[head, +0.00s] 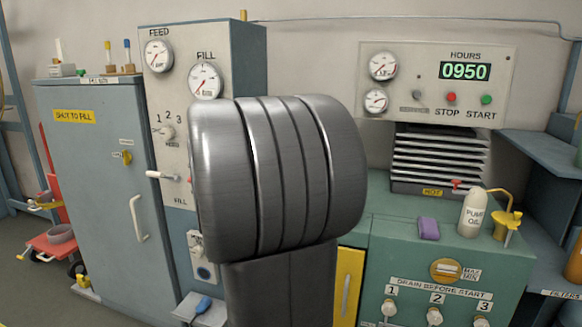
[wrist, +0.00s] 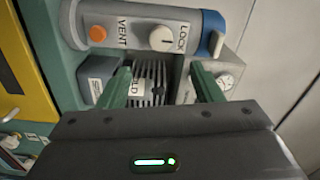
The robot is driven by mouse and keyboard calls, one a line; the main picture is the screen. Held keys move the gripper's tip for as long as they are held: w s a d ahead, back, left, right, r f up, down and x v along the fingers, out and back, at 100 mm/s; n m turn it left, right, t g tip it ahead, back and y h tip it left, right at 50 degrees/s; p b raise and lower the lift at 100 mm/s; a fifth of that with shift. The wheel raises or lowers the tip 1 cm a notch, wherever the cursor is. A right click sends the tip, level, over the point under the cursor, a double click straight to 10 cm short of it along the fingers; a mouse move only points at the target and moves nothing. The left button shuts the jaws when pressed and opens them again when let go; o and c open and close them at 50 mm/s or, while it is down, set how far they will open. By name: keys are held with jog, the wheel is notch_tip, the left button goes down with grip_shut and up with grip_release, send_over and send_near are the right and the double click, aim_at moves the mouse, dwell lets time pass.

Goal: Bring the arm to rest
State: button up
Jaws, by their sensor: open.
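My gripper (wrist: 162,85) is in the wrist view, with its two green fingers apart and nothing between them. Beyond the fingers is a dark vented block (wrist: 152,78) with a partly hidden label. Above it in the picture is a grey cylinder (wrist: 150,28) marked VENT and LOCK, with an orange button, a white knob and a blue end. Whether the fingers touch anything there, I cannot tell. In the head view a large grey part of my own arm fills the middle and hides what is behind it; my gripper does not show there.
A grey-blue cabinet (head: 95,190) and a FEED/FILL gauge panel (head: 178,60) stand at left. At right is a green compressor housing (head: 450,265) with a PUMP OIL bottle (head: 473,214), a yellow funnel (head: 506,224) and a purple sponge (head: 429,229) on top. A red cart (head: 55,245) stands far left.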

jog(key=w+d+n+p, duration=0.3)
jog(key=w+n+p, duration=0.7)
jog(key=n+p, duration=0.5)
jog(key=shift+r+n, duration=0.15)
jog(key=shift+n, duration=1.45)
